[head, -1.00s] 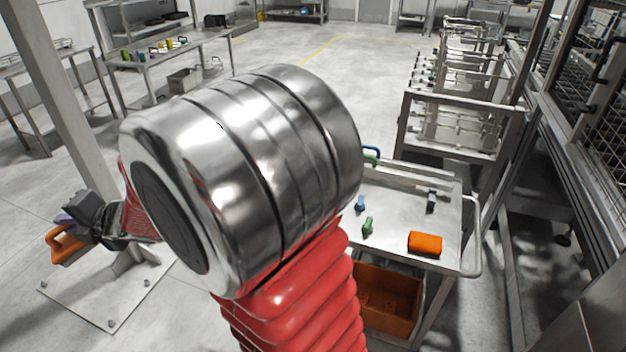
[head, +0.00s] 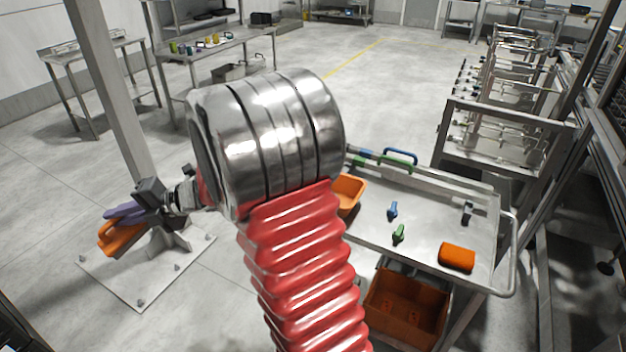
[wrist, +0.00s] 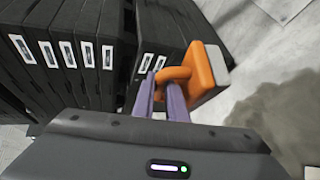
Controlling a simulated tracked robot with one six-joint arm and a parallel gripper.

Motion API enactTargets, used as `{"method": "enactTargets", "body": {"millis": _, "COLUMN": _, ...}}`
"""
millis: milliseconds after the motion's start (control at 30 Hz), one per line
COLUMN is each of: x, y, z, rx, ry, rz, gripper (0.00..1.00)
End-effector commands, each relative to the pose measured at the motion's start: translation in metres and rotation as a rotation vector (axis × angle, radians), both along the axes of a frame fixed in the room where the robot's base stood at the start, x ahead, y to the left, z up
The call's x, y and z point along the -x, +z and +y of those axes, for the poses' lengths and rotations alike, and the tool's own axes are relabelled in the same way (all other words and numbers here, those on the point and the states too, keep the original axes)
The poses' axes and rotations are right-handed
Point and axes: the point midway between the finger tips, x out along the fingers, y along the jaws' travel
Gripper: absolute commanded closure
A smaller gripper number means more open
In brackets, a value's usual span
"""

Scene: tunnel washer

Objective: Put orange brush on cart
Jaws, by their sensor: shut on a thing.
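My gripper (head: 126,216), with purple fingers, is shut on the orange brush (head: 122,240) at the left of the head view. In the wrist view the fingers (wrist: 166,96) hold the orange handle loop, and the orange brush (wrist: 204,72) shows a pale grey side at right. The brush is in the air, apart from the cart. The metal cart (head: 435,230) stands at right in the head view. My arm hides part of its left side.
On the cart top are an orange block (head: 457,257), an orange tray (head: 347,194), small blue and green pieces, and a dark piece (head: 467,212). Bare room lies between them. A post on a floor plate (head: 190,262) stands behind my gripper. Dark labelled cases (wrist: 75,55) fill the wrist view's left.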

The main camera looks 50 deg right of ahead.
Motion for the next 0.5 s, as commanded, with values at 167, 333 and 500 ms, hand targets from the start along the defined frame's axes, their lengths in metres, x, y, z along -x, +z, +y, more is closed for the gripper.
{"method": "enactTargets", "body": {"millis": 167, "x": 0.012, "y": -0.027, "z": -0.006, "rx": -0.018, "ry": 0.184, "rz": 0.005, "gripper": 1.00}}
{"method": "enactTargets", "body": {"millis": 333, "x": 0.030, "y": -0.051, "z": -0.012, "rx": -0.033, "ry": 0.362, "rz": 0.007, "gripper": 1.00}}
{"method": "enactTargets", "body": {"millis": 500, "x": 0.053, "y": -0.077, "z": -0.023, "rx": -0.047, "ry": 0.545, "rz": 0.015, "gripper": 1.00}}
